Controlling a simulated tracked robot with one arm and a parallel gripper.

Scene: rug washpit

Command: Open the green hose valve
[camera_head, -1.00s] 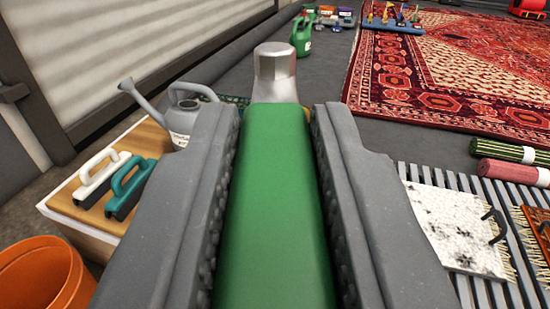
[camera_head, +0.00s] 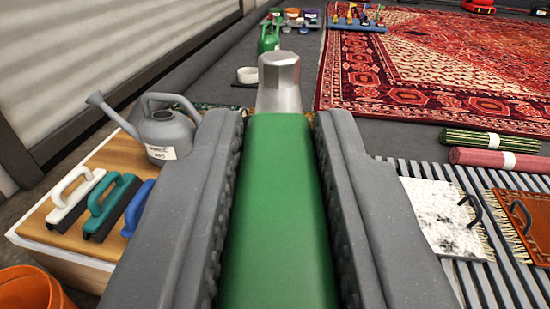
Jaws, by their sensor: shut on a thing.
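The green hose valve handle (camera_head: 275,215) is a long green bar that fills the middle of the view, running away from me. A silver metal hex piece (camera_head: 279,82) shows at its far end. My gripper (camera_head: 276,125) is shut on the green handle, with one grey ridged jaw along each side of it. The rest of the valve and any hose are hidden below the handle and jaws.
At left, a wooden-topped table (camera_head: 50,226) holds a grey watering can (camera_head: 168,132) and several handled brushes (camera_head: 105,208). An orange bucket (camera_head: 30,290) stands at lower left. A slatted grate (camera_head: 400,172) with small rug pieces lies right, a red patterned rug (camera_head: 420,70) beyond.

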